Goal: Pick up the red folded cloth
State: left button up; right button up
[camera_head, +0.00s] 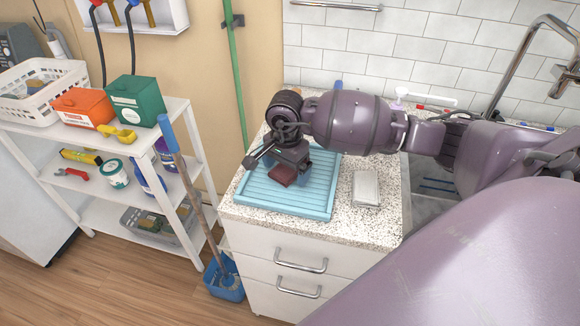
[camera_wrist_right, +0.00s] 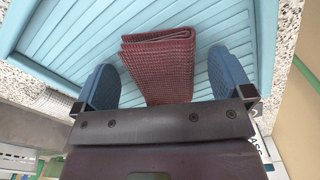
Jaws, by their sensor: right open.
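The red folded cloth (camera_wrist_right: 160,60) lies on the ribbed blue drying tray in the right wrist view, between the two blue fingertips of my right gripper (camera_wrist_right: 164,80). There is a gap on each side of the cloth, wider on the right. The gripper is open and its lower part hides the near end of the cloth. In the head view the cloth (camera_head: 283,174) shows as a dark red patch below my right gripper (camera_head: 281,165), partly hidden by it. The blue tray (camera_head: 262,203) rests on the speckled counter. My left gripper is not in view.
A grey-white folded item (camera_head: 366,188) lies on the counter (camera_head: 352,222) right of the tray. The sink and tall faucet (camera_head: 517,60) are further right. A white shelf (camera_head: 100,215) with boxes and bottles stands left. A mop handle (camera_head: 186,165) leans beside the counter.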

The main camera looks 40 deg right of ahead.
aim_at(286, 168)
jog(key=c, duration=1)
notch_tip(286, 168, up, 20)
dwell(0.4)
jog(key=shift+o, duration=1)
jog(key=shift+c, duration=0.7)
jog(key=shift+s+a, duration=0.1)
